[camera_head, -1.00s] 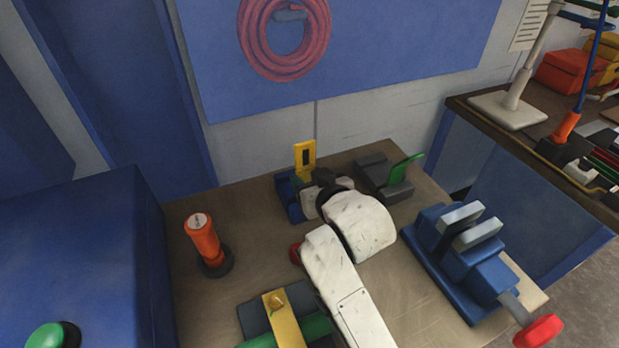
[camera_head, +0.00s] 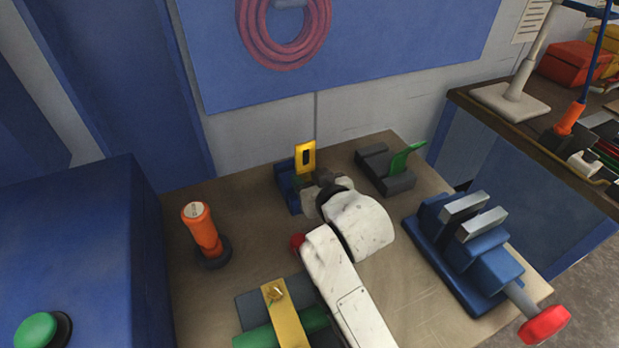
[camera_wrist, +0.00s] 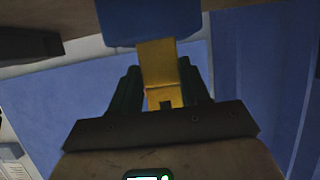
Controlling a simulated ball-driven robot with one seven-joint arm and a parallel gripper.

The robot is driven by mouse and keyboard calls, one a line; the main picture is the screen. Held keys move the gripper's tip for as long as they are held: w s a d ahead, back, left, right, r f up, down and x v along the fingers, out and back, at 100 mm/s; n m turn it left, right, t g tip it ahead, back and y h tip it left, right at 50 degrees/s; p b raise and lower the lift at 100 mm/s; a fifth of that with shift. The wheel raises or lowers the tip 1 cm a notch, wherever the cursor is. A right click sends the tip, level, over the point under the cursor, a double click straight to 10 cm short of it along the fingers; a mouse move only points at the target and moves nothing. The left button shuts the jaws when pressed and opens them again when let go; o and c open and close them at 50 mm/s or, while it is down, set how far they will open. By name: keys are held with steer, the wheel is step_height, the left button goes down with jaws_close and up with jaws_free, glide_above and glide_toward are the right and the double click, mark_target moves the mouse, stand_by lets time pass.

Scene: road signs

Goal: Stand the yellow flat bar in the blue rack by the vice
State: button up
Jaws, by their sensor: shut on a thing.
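The yellow flat bar (camera_head: 305,158), with a dark slot in its face, stands roughly upright at the back of the bench. The blue rack (camera_head: 284,182) is at the bar's foot, partly hidden by the bar and my arm. My gripper (camera_head: 314,180) is shut on the bar, low down and mostly hidden by my own wrist. In the wrist view the bar (camera_wrist: 158,60) lies between the dark fingers, and its far end meets the blue rack (camera_wrist: 150,22). I cannot tell whether that end is inside the rack. The blue vice (camera_head: 470,250) is at the right.
A grey block with a green piece (camera_head: 385,168) stands close right of the rack. An orange-handled tool (camera_head: 203,230) stands at the left. A yellow strip (camera_head: 284,315) crosses a green cylinder at the front. Bare bench lies between the orange tool and rack.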

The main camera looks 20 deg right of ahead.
steer(key=shift+f, duration=0.3)
stand_by(0.4)
steer(key=o, duration=1.3)
steer(key=shift+c, duration=0.2)
steer(key=shift+s, duration=0.1)
steer(key=b+v, duration=0.1)
steer(key=v, duration=0.9)
steer(key=shift+s+r, duration=0.25)
